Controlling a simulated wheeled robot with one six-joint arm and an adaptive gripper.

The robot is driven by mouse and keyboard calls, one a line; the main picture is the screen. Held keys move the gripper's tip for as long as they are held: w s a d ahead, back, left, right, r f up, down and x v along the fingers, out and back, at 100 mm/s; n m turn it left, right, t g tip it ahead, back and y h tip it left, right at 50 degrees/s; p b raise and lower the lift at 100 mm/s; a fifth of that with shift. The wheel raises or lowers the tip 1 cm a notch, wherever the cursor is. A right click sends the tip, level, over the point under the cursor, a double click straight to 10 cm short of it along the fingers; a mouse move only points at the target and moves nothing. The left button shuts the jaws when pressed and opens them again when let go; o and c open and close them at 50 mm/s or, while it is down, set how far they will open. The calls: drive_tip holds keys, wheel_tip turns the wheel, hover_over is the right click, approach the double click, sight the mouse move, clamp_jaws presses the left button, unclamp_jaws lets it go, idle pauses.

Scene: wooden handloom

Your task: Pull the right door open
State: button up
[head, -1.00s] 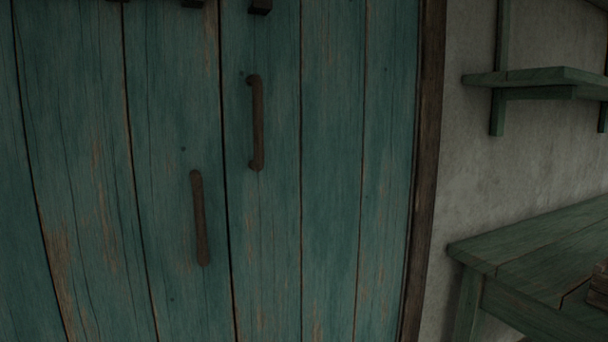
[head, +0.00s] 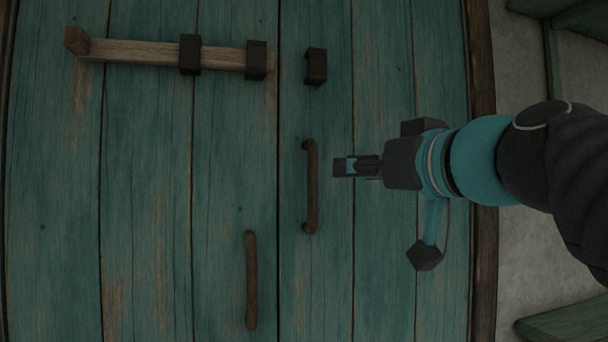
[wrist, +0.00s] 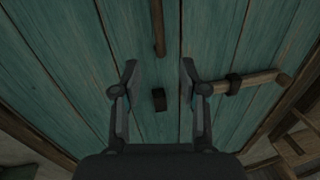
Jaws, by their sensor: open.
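The right door (head: 385,250) is teal planks and looks closed against the left door (head: 150,200). Its brown upright handle (head: 311,187) stands just right of the seam. My gripper (head: 340,167) is to the right of this handle in the head view, apart from it in the picture. In the wrist view my gripper (wrist: 160,70) is open and empty. The handle (wrist: 158,28) shows beyond the fingertips, roughly in line with the gap. The left door's handle (head: 251,280) sits lower. My distance from the door is hard to judge.
A wooden bolt (head: 135,52) lies in two dark brackets on the left door. Its right end stops near the seam, short of the empty bracket (head: 316,66) on the right door. A dark wooden frame post (head: 484,270) and green shelving (head: 570,322) are at the right.

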sight(316, 172)
drive_tip(key=p+x, duration=0.3)
drive_tip(key=x, duration=1.1)
clamp_jaws()
